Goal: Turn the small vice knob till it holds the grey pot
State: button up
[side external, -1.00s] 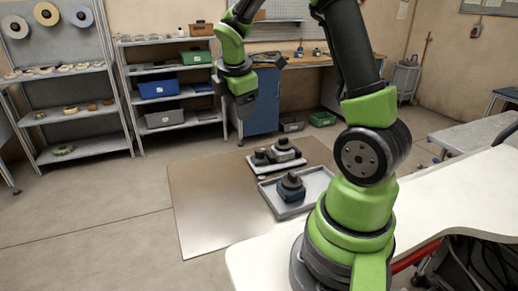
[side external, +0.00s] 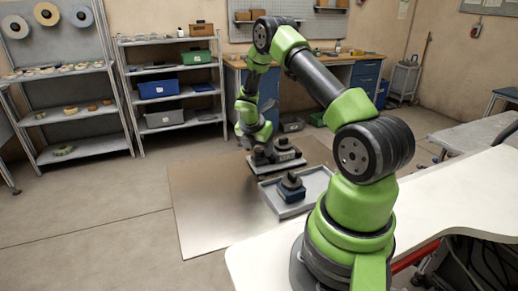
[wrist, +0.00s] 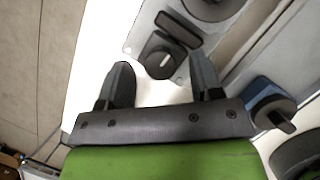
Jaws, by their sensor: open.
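My gripper (wrist: 162,78) is open in the wrist view, its two dark fingers apart with nothing between them. A dark knob (wrist: 160,62) with a pale mark lies just beyond the fingertips, beside a dark bar (wrist: 180,30), on a light plate. A round grey thing (wrist: 205,6), perhaps the pot, is cut off by the top edge. In the side view my gripper (side external: 257,157) is low at the left end of this dark fixture (side external: 286,157), and partly hides it. I cannot tell whether it touches the knob, or whether the jaws grip the pot.
The blue block also shows at right in the wrist view (wrist: 262,90). The metal floor sheet (side external: 210,205) is bare at left.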

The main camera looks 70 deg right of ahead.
jog(key=shift+d+f, duration=0.15)
jog(key=shift+f, duration=0.35)
jog(key=shift+c, duration=0.3)
jog(key=c, duration=0.9)
jog(key=shift+o, duration=0.2)
